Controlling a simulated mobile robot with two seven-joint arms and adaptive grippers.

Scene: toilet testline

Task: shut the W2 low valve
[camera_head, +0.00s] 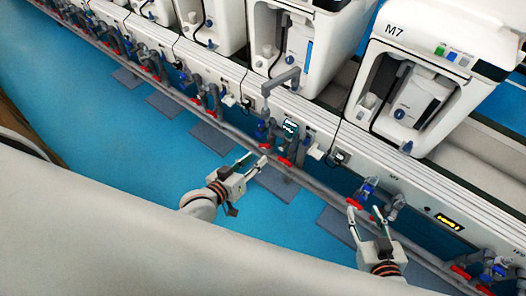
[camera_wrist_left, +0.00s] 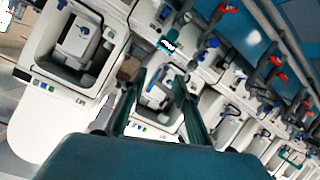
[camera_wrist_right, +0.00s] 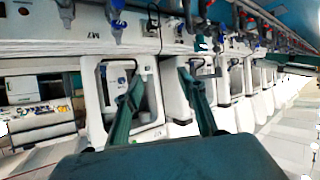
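Red-handled low valves sit on the pipework along the front of the toilet line; I cannot read which one is W2. In the head view, one red handle (camera_head: 265,146) and another red handle (camera_head: 285,161) are near my left gripper (camera_head: 254,164). A further red handle (camera_head: 355,203) is close by the fingertips of my right gripper (camera_head: 364,215); contact cannot be told. Both grippers are open with nothing seen between the fingers. Their spread fingers also show in the left wrist view (camera_wrist_left: 160,78) and the right wrist view (camera_wrist_right: 159,79). Red handles (camera_wrist_left: 276,60) appear at right in the left wrist view.
A white machine marked M7 (camera_head: 438,70) stands at the upper right, with similar machines to its left. Blue-handled valves (camera_head: 367,188) sit above the red ones. The blue floor (camera_head: 130,140) is open at left.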

